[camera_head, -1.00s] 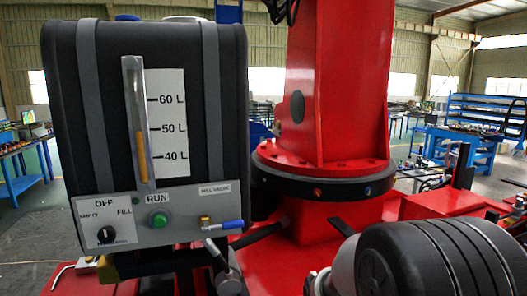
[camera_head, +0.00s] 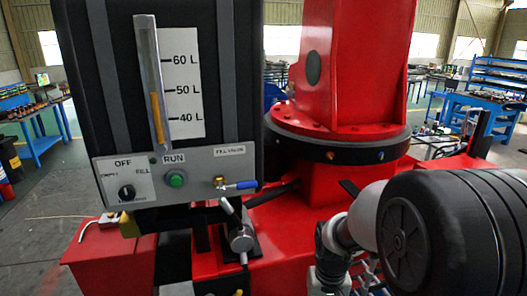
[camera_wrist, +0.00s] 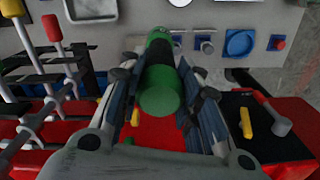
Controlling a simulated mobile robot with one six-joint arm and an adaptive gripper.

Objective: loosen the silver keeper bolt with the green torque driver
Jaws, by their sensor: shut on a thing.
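The green torque driver (camera_wrist: 160,92) is in the wrist view, its round green butt end facing the camera and its far end pointing at a grey panel. My gripper (camera_wrist: 163,72) has its two fingers closed on either side of the driver. Silver bolt-like fittings (camera_wrist: 206,43) stand on the panel just right of the driver's far end. I cannot tell which is the keeper bolt, and the driver's tip is hidden. Neither driver nor gripper can be made out clearly in the head view.
A blue square fitting (camera_wrist: 241,43) sits right on the panel. The head view shows a black tank (camera_head: 90,110) beside the red crane column (camera_head: 345,60).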

